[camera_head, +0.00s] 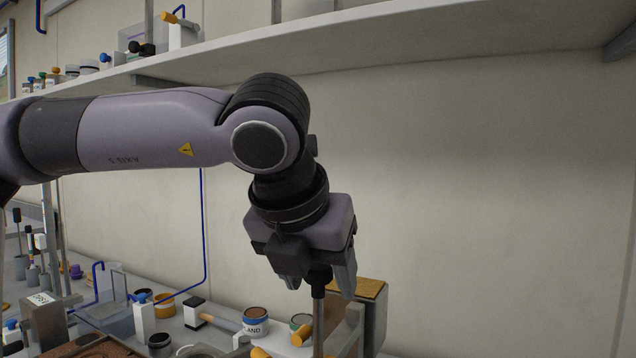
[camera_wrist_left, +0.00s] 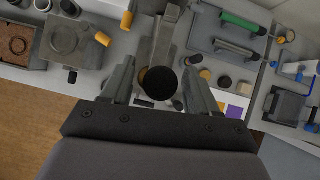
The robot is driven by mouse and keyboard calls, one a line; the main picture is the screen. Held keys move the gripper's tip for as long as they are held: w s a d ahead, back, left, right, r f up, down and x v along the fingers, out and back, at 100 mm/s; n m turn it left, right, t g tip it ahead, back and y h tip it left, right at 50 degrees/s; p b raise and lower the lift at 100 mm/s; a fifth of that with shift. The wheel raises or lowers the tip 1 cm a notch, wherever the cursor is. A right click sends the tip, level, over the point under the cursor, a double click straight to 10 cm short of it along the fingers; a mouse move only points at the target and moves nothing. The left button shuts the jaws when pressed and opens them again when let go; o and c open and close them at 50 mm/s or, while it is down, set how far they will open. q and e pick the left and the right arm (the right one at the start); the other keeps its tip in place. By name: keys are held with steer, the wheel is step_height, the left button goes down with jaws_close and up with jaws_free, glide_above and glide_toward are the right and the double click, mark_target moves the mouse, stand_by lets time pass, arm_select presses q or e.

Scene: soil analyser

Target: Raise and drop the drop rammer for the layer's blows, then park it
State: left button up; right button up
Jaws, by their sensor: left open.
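The drop rammer shows in the head view as an upright grey rod (camera_head: 318,318) with a dark top. In the left wrist view its round black knob (camera_wrist_left: 160,83) is seen from above, between the two fingers. My left gripper (camera_head: 318,277) points down over the rammer with its fingers apart on either side of the knob. In the left wrist view the gripper (camera_wrist_left: 160,88) shows a gap on both sides of the knob. The rammer's lower end is hidden. My right gripper is in neither view.
A tan-topped grey block (camera_head: 370,289) stands close right of the rammer. A can labelled "LAND" (camera_head: 256,322) and orange-handled items (camera_head: 301,335) are on the bench. A white shelf (camera_head: 420,38) runs above my arm. A brown soil tray (camera_wrist_left: 22,45) lies at upper left in the wrist view.

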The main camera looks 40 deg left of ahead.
arm_select(q)
steer(key=c, duration=1)
steer(key=shift+o, duration=0.2)
step_height(320, 180, up, 7)
steer(key=p, duration=0.4)
steer(key=shift+p, duration=0.3)
step_height(320, 180, up, 3)
steer(key=shift+f+p, duration=0.2)
steer(key=shift+p, duration=0.65)
steer(key=shift+r+p, duration=0.35)
steer(key=shift+r, duration=0.25)
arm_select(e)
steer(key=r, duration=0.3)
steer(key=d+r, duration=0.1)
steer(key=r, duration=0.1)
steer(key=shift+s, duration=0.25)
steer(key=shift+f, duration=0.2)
arm_select(q)
steer(key=shift+r, duration=0.1)
steer(key=o, duration=1.1)
